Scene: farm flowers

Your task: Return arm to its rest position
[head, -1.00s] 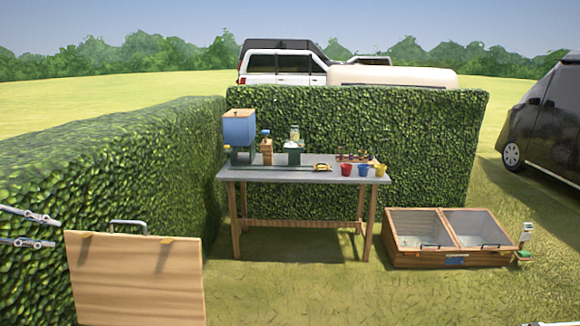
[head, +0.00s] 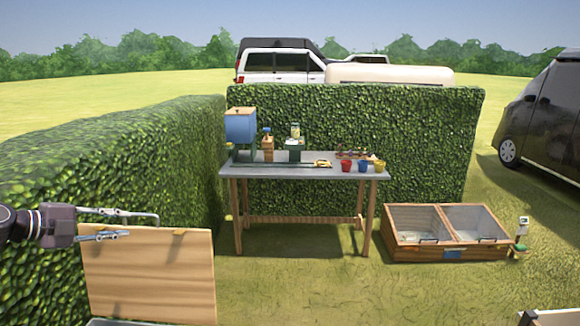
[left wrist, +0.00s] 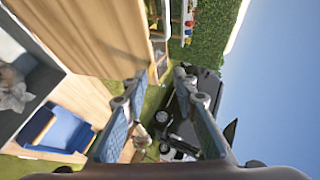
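My left gripper (head: 130,222) comes in from the left in the head view, in front of a light wooden panel (head: 150,275). Its two thin fingers are apart and I see nothing between them. A grey metal handle stands at the panel's top edge, close behind the fingertips; I cannot tell whether they touch. In the left wrist view the fingers of my left gripper (left wrist: 158,92) are spread wide and empty, with a dark vehicle (left wrist: 180,115) far behind them. My right gripper is not in view.
A worktable (head: 285,170) stands ahead with a blue dispenser (head: 240,125), bottles and small pots. A wooden cold frame (head: 447,234) sits right of it on the grass. Hedges (head: 120,155) close off the left and back. The grass between is clear.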

